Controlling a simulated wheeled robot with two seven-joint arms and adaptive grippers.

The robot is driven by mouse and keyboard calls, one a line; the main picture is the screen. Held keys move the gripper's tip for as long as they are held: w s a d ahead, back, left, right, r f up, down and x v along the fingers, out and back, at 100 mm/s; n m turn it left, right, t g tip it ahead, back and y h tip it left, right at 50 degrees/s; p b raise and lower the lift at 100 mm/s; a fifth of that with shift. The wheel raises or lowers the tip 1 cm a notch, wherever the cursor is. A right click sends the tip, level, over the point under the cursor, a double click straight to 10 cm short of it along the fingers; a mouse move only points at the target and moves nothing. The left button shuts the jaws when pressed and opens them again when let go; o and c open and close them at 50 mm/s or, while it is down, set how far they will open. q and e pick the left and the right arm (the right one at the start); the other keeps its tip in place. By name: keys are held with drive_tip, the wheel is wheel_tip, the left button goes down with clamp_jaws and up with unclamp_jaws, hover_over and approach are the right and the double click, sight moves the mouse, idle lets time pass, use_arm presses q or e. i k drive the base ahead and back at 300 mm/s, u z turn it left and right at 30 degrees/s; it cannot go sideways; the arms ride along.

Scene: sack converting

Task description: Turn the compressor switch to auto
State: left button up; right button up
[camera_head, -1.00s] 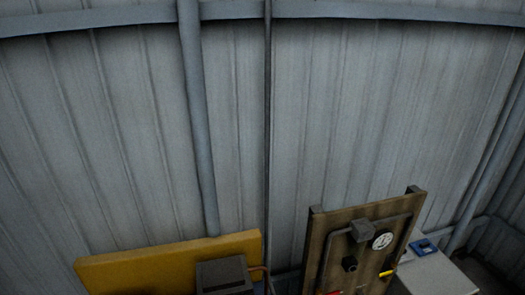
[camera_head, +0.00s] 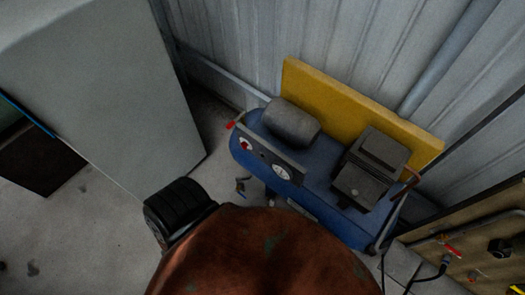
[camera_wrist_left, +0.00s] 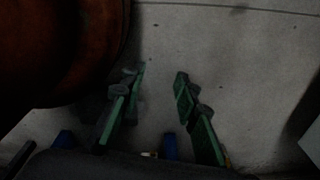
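The compressor (camera_head: 325,195) is a blue tank with dark grey housings on top. It sits right of centre in the head view. Its front panel (camera_head: 262,158) has a red-marked dial at the left, a white gauge at the right and a small dark part between. I cannot tell which part is the auto switch or read its setting. My left gripper (camera_wrist_left: 161,72) is open and empty in the left wrist view, above grey floor. No compressor panel shows between its green-sided fingers. Neither gripper is recognisable in the head view.
A rusty-brown rounded object (camera_head: 255,255) fills the bottom centre, before the compressor. A yellow board (camera_head: 345,100) stands behind it against the corrugated wall. A large grey cabinet (camera_head: 100,90) stands left. A wooden panel (camera_head: 480,225) with pipework is at right. Floor at lower left is open.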

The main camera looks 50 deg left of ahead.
sight(244, 145)
drive_tip(key=u, duration=1.45)
